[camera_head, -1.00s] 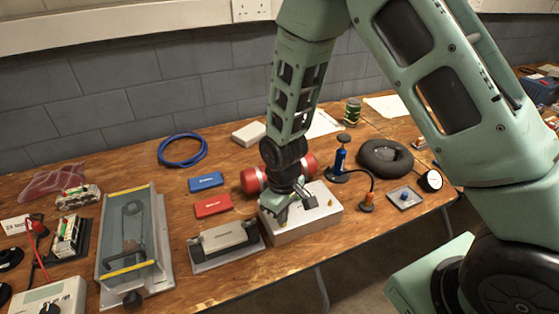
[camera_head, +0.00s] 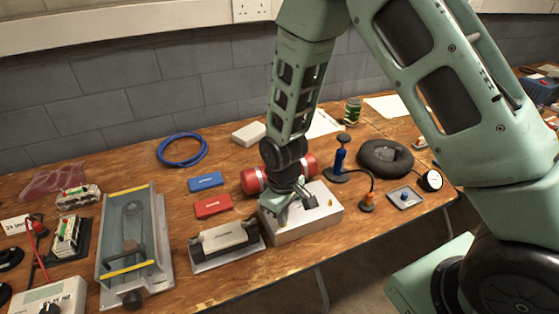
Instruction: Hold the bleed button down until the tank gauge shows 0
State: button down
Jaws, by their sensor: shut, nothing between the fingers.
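The red tank (camera_head: 251,181) lies behind a pale box (camera_head: 305,228) near the front edge of the bench. My gripper (camera_head: 282,222) is shut and points down at the top of this box, with nothing seen between its fingers. I cannot tell whether it touches the top. The bleed button cannot be made out; the gripper covers part of the box top. A small brass-coloured part (camera_head: 331,200) shows on the box, right of the gripper. A round dial (camera_head: 431,180) stands at the right by the bench edge; its reading is too small to read, and I cannot tell whether it is the tank gauge.
A blue hand pump (camera_head: 339,160) with a hose and a black tyre (camera_head: 385,156) stand to the right. A sharpening-stone holder (camera_head: 226,244), red box (camera_head: 213,205) and blue box (camera_head: 206,181) lie left of the gripper. A long metal fixture (camera_head: 160,245) is further left.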

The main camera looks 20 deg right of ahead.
notch_tip(320, 180, up, 7)
jog(key=p, duration=0.6)
dwell(0.5)
jog(key=s+a+r+y, duration=0.1)
jog(key=s+a+r, duration=0.25)
jog(key=r, duration=0.25)
jog(key=s+a+r, duration=0.3)
jog(key=s+r, duration=0.2)
jog(key=r, duration=0.1)
jog(key=s+r+n, duration=0.1)
jog(key=s+r, duration=0.6)
jog(key=s, duration=0.4)
jog(key=shift+s+r+n, duration=0.3)
jog(key=shift+r+n, duration=0.05)
jog(key=shift+n, duration=0.05)
